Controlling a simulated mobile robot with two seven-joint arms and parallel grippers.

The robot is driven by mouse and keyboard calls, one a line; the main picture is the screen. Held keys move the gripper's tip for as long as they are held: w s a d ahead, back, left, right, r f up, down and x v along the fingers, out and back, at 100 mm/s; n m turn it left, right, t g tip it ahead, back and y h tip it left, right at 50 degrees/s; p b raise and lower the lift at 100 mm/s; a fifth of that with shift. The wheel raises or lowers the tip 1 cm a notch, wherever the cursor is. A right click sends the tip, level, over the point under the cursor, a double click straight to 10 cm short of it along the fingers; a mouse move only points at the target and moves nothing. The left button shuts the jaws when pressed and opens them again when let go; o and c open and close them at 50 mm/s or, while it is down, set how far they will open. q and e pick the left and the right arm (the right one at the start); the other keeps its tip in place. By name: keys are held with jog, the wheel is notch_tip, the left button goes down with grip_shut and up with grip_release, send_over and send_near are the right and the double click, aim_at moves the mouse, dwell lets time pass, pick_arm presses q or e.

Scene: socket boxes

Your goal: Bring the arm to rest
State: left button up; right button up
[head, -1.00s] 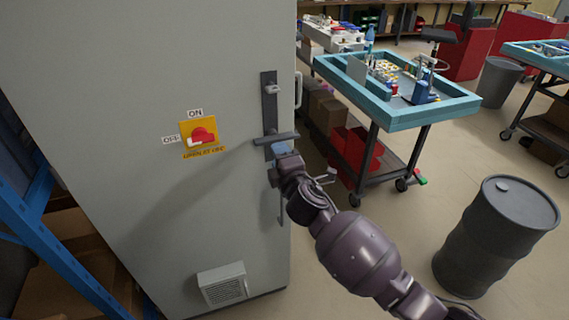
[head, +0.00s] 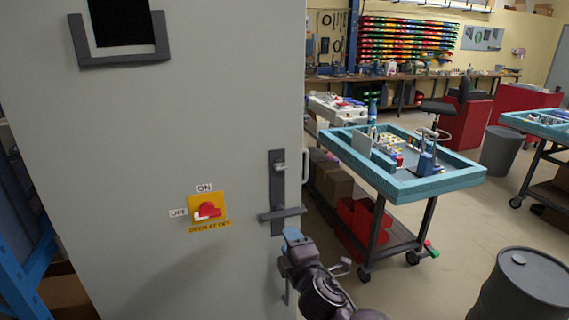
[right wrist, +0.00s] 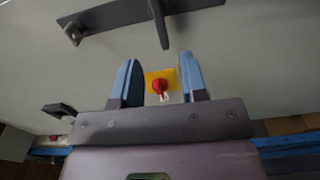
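My right gripper (head: 291,237) is in front of the grey cabinet door (head: 130,150), just below the dark door handle (head: 283,213). In the right wrist view its two blue fingers (right wrist: 164,80) stand apart with nothing between them touching. The red rotary switch (head: 208,210) on its yellow plate, with ON and OFF labels, shows beyond the gap between the fingers in that view. The handle also shows at the top of the right wrist view (right wrist: 125,15). My left gripper is not in view.
A turquoise-topped workbench cart (head: 425,185) stands to the right, with red bins (head: 360,225) below. A dark drum (head: 520,290) is at the lower right. A blue rack (head: 30,265) is at the left edge. Open floor lies between cart and drum.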

jog(key=s+d+f+m+g+h, duration=0.1)
jog(key=s+d+f+m, duration=0.35)
jog(key=d+m, duration=0.3)
jog(key=s+d+f+m+g+h, duration=0.1)
jog(key=s+d+f+m, duration=0.4)
jog(key=m, duration=0.3)
jog(key=s+d+f+m+g+h, duration=0.1)
jog(key=s+d+f+m+h, duration=0.1)
jog(key=s+d+f, duration=0.4)
jog(key=s+d+f+m+g+h, duration=0.1)
jog(key=s+d+f, duration=0.6)
jog(key=s, duration=0.7)
jog(key=shift+s+f+m+g+h+b, duration=0.2)
jog(key=shift+f+m+g+h+b, duration=0.2)
jog(key=shift+m+g, duration=0.45)
